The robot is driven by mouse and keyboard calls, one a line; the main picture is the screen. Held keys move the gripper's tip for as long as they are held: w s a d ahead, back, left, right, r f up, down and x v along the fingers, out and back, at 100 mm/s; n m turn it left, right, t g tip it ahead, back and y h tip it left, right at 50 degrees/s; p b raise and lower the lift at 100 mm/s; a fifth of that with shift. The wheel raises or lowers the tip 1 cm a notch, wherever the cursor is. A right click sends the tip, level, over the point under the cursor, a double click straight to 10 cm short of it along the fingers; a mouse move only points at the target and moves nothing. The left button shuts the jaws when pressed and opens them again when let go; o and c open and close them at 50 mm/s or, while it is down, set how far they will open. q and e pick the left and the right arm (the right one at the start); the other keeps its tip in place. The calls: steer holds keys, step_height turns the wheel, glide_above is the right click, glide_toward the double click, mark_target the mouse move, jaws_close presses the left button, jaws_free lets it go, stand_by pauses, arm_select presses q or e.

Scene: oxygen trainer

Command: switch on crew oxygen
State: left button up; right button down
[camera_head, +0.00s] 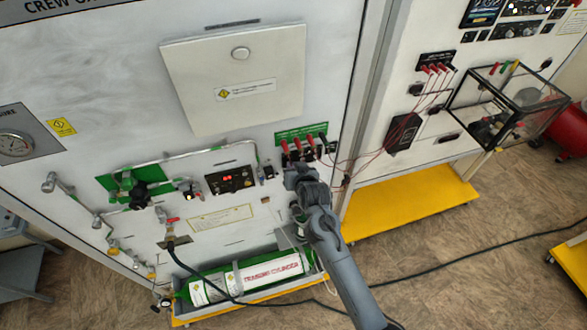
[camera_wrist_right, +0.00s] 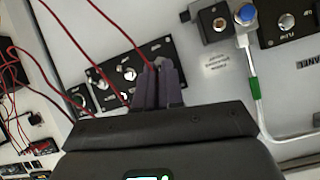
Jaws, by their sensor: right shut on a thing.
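My right gripper (camera_head: 300,172) reaches up to the white crew oxygen panel (camera_head: 125,90), just below the red and black plugs (camera_head: 304,146) under a green label. In the right wrist view, its dark fingers (camera_wrist_right: 160,85) are closed together in front of a black plate (camera_wrist_right: 130,72) with round silver fittings. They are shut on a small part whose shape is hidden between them. A red lead runs to the fingertips; I cannot tell if it is held. A blue-topped valve (camera_wrist_right: 245,14) with a pipe is at the right wrist view's upper right. My left gripper is not in view.
A green training cylinder (camera_head: 245,278) lies at the panel's foot with a dark hose by it. A neighbouring white panel with red leads and a glass box (camera_head: 495,105) stands to the right. Yellow base (camera_head: 410,207) and a floor cable lie nearby.

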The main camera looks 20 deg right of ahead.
steer(key=c, duration=1.3)
jaws_free()
steer(key=shift+o, duration=0.2)
steer(key=shift+s, duration=0.1)
steer(key=b+v, duration=0.2)
steer(key=v, duration=0.8)
steer(key=shift+s+r, duration=0.25)
steer(key=shift+s, duration=0.05)
